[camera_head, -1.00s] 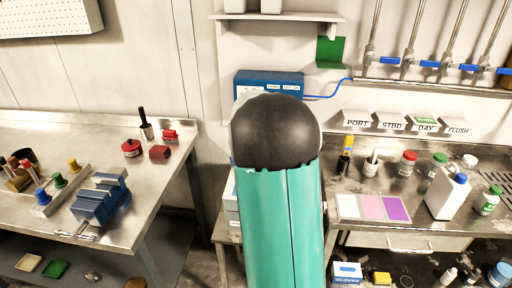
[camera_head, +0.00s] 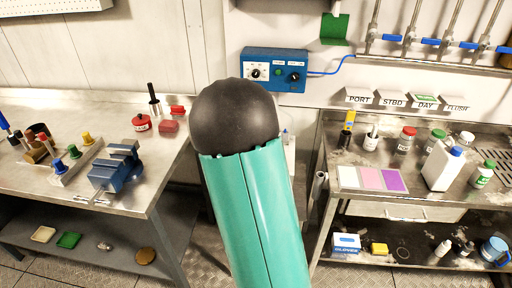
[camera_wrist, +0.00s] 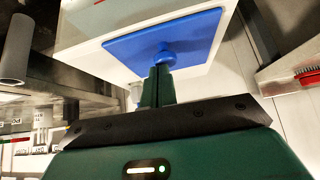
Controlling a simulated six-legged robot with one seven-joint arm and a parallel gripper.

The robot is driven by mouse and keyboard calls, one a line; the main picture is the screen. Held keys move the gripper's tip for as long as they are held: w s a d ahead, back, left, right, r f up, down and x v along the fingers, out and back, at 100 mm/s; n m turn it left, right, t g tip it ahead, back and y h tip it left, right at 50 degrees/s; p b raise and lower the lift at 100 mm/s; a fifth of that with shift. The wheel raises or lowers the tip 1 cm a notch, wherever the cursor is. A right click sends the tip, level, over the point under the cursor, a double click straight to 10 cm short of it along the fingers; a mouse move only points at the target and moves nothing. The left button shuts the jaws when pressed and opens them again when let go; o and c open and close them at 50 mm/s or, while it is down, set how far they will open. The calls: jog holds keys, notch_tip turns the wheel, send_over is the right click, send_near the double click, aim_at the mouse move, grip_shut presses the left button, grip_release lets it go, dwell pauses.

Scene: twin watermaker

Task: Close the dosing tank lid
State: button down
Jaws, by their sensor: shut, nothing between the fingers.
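The blue lid (camera_wrist: 165,42), a flat square plate with a round blue knob (camera_wrist: 165,59), shows in the wrist view against a white tank body (camera_wrist: 85,22). I cannot tell how far the lid stands from the tank's opening. My gripper (camera_wrist: 163,72) is shut and empty, its dark green fingers together with the tips right at the knob. The frames do not show whether they touch it. In the head view my arm hides the gripper, the lid and most of the tank.
A blue control box (camera_head: 274,70) hangs on the back wall. A left bench (camera_head: 80,200) holds a blue vise (camera_head: 117,167). A right bench (camera_head: 350,208) holds bottles and coloured cards (camera_head: 372,179). Open floor lies between the benches.

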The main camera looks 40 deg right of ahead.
jog(key=shift+s+a+f, duration=0.2)
jog(key=shift+a+f, duration=0.05)
jog(key=shift+f, duration=0.3)
jog(key=shift+s+a+f, duration=0.15)
jog(key=shift+a+f, duration=0.1)
jog(key=shift+f, duration=0.3)
jog(key=shift+a+f, duration=0.25)
jog(key=shift+f, duration=0.2)
jog(key=shift+w+d+r, duration=0.1)
jog(key=shift+w+r, duration=0.05)
jog(key=shift+r, duration=0.25)
jog(key=r, duration=0.5)
jog(key=shift+w+d, duration=0.15)
jog(key=shift+d, duration=0.15)
jog(key=s+a+f, duration=0.3)
jog(key=s+a, duration=0.3)
jog(key=a, duration=0.1)
jog(key=shift+f, duration=0.3)
